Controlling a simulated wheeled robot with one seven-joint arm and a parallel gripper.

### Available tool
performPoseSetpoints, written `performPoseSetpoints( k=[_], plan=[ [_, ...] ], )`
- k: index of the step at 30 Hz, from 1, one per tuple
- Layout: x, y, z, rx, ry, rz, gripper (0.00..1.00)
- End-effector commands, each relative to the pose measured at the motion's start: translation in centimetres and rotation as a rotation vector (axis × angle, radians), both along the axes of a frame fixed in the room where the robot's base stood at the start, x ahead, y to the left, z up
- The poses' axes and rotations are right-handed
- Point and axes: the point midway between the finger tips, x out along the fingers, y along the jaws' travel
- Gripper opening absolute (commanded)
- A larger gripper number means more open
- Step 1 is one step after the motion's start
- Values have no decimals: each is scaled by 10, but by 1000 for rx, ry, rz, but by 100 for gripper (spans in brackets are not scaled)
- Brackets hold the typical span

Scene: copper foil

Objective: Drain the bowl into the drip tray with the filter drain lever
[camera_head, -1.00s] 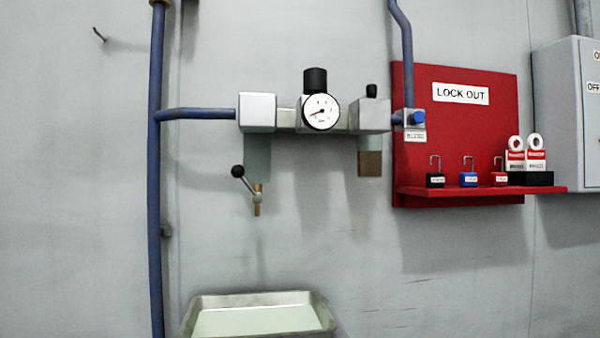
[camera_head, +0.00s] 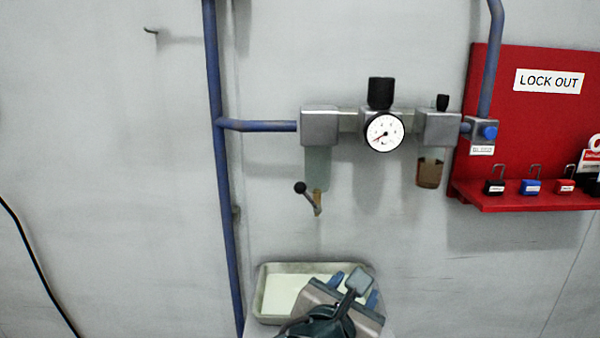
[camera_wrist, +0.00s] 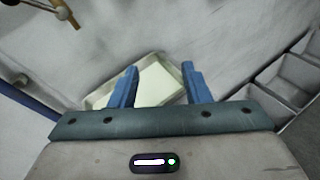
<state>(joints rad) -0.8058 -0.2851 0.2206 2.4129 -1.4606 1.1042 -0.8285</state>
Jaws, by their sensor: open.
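The filter drain lever (camera_head: 308,195) has a black ball knob up and to the left of a brass drain fitting. It sits under the clear filter bowl (camera_head: 317,167). A lever rod and brass fitting also show at the top left of the wrist view (camera_wrist: 66,14). The drip tray (camera_head: 262,295), pale inside with a metal rim, lies below; my gripper hides its right part. My gripper (camera_head: 355,288) is open and empty, with blue fingers apart in the wrist view (camera_wrist: 160,70). It is below and right of the lever, in front of the tray.
A pressure gauge (camera_head: 384,133) and a second unit (camera_head: 430,172) are right of the filter. A blue pipe (camera_head: 222,200) runs down at left. A red lockout board (camera_head: 520,120) holds padlocks at right. Grey compartments (camera_wrist: 285,85) show right in the wrist view.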

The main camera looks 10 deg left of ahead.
Motion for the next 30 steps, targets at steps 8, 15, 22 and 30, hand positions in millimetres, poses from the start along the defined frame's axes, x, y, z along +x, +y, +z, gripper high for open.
performPoseSetpoints(
  k=[8,15,22,30],
  plan=[
    [-32,83,102,-273,-220,327,43],
    [-28,96,110,-315,-259,370,43],
    [17,101,109,-315,-256,367,43],
    [70,108,110,-313,-257,366,43]
  ],
)
